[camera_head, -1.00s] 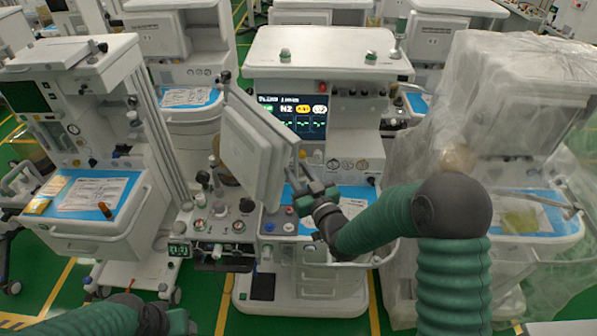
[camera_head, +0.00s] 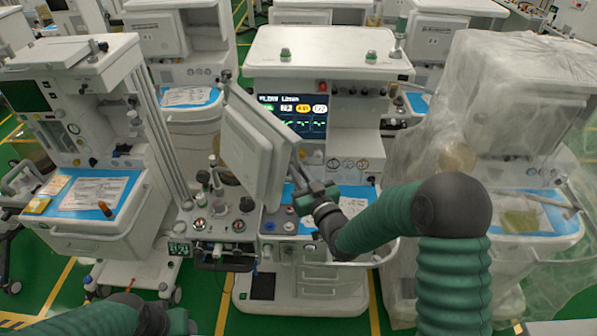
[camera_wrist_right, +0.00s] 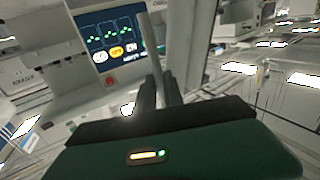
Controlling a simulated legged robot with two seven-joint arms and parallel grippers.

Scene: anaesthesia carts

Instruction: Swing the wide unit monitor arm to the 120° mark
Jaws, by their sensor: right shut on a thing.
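The monitor (camera_head: 256,150) on the wide unit (camera_head: 325,60) is a pale panel seen from behind and edge-on, tilted in front of the unit's left side. A thin handle bar (camera_head: 295,165) stands at its right edge. My right gripper (camera_head: 305,185) is shut on the handle bar, which also shows between the fingers in the right wrist view (camera_wrist_right: 157,60). My left gripper (camera_head: 180,322) is low at the bottom left, apart from everything; its fingers are cut off by the frame. The 120° mark cannot be made out.
The wide unit's lit screen (camera_head: 295,115) is behind the monitor. A narrower cart (camera_head: 95,235) stands at left, and a plastic-draped cart (camera_head: 500,130) stands close at right. Knobs and a blue work surface (camera_head: 350,205) lie below the monitor.

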